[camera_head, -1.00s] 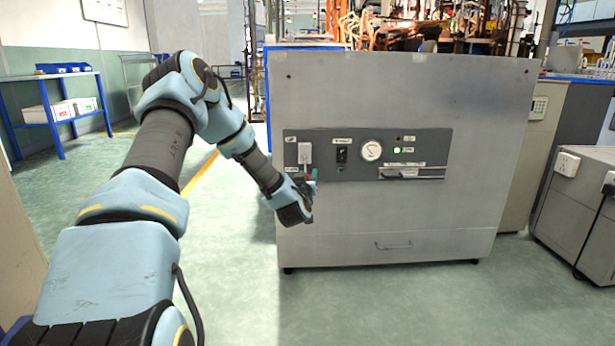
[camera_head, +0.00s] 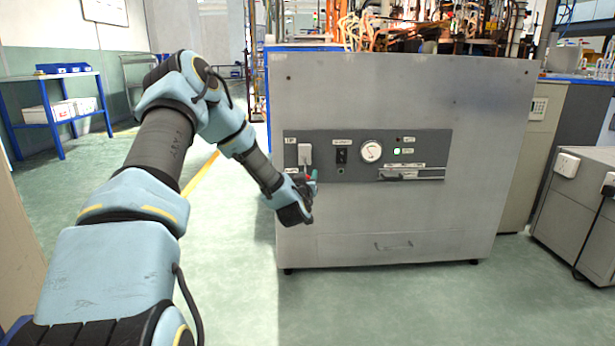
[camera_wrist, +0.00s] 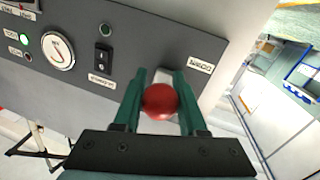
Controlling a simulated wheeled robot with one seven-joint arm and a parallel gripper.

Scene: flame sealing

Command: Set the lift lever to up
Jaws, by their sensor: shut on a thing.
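The lift lever is on the left end of the dark control panel (camera_head: 368,155), on a pale plate (camera_head: 304,154). Its red ball knob (camera_wrist: 160,101) shows in the wrist view between the two green fingers of my gripper (camera_wrist: 158,98). The fingers are shut on the knob. A label reading DOWN (camera_wrist: 201,64) is just beside the knob. In the head view my gripper (camera_head: 313,181) is at the lower left of the panel, by the lever's lower end, and the wrist partly hides the lever.
The panel is on a large grey cabinet (camera_head: 400,100). The floor (camera_head: 235,290) before it is clear.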

